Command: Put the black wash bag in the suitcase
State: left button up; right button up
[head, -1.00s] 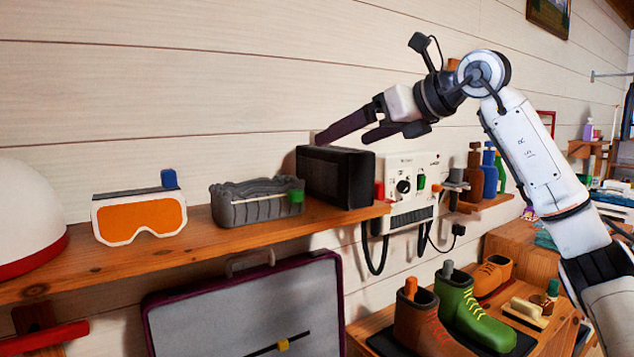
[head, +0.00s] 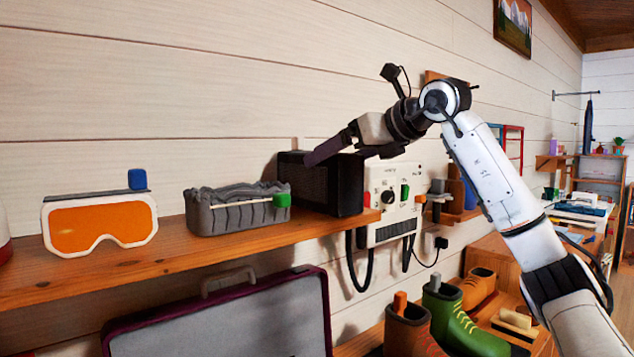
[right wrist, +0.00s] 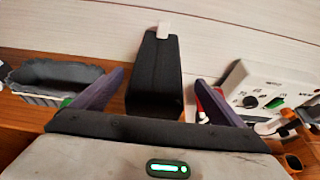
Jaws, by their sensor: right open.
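The black wash bag (head: 322,191) stands upright on the wooden shelf. In the right wrist view, the bag (right wrist: 154,75) shows a pale tab on its top and stands between my two fingers. My right gripper (right wrist: 160,77) is open, with a finger on either side of the bag and a gap to each. In the head view the right gripper (head: 318,158) is at the bag's top, and its dark finger hides part of it. The suitcase (head: 230,322) is below the shelf, its grey-lined lid with purple trim raised; its lower part is out of view. My left gripper is not in view.
On the shelf (head: 130,262), a grey basket (head: 225,217) is left of the bag, then orange goggles (head: 98,226). A white control box (head: 392,197) with a hanging cable is on the wall right of the bag. Boots (head: 450,318) stand at lower right.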

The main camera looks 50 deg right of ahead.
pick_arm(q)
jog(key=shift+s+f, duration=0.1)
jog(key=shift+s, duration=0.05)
pick_arm(e)
jog(key=x, duration=0.5)
jog(key=shift+w+a+r, duration=0.15)
jog(key=shift+w+a, duration=0.05)
jog(key=shift+w, duration=0.1)
